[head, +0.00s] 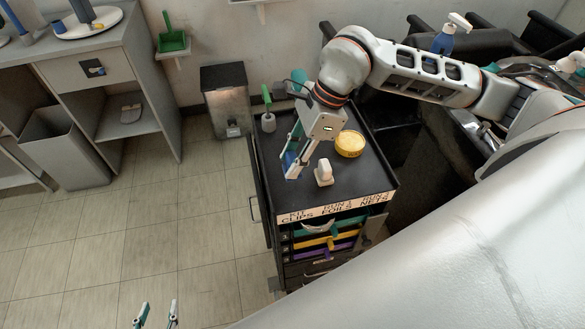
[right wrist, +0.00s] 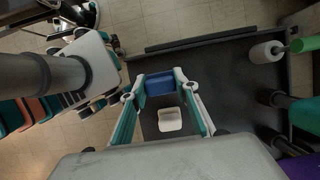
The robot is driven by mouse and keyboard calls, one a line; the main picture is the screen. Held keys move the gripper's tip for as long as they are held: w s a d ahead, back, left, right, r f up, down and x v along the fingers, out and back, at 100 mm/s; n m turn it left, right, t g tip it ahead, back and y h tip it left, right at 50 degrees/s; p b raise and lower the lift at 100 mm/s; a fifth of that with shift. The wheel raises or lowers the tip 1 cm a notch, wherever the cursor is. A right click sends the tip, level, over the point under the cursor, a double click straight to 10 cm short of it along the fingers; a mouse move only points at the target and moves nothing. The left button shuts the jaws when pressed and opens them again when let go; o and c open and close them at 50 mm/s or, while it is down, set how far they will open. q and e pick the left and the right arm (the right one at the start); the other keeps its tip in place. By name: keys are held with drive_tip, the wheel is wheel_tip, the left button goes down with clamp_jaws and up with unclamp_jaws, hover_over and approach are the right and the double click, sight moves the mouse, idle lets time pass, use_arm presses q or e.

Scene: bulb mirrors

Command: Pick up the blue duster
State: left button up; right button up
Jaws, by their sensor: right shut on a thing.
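The blue duster (right wrist: 160,84) is a small blue block between the fingertips of my right gripper in the right wrist view. In the head view only part of the duster (head: 288,158) shows beside the fingers. My right gripper (head: 293,168) is shut on it over the left part of the black cart top (head: 370,180). I cannot tell whether the duster touches the cart. My left gripper (head: 156,315) shows at the bottom edge of the head view. Its fingertips are apart and empty, over the floor.
A white block-like item (head: 324,173) stands right of my right gripper, with a round yellow thing (head: 349,145) behind it. A green-handled roller (head: 268,121) stands at the cart's back left. A grey bin (head: 226,100) is beyond the cart. Floor to the left is clear.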

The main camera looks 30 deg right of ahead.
sight(293, 158)
wheel_tip(293, 158, up, 15)
drive_tip(key=shift+r, duration=0.15)
idle(0.4)
drive_tip(key=shift+o, duration=0.7)
drive_tip(key=shift+s, duration=0.1)
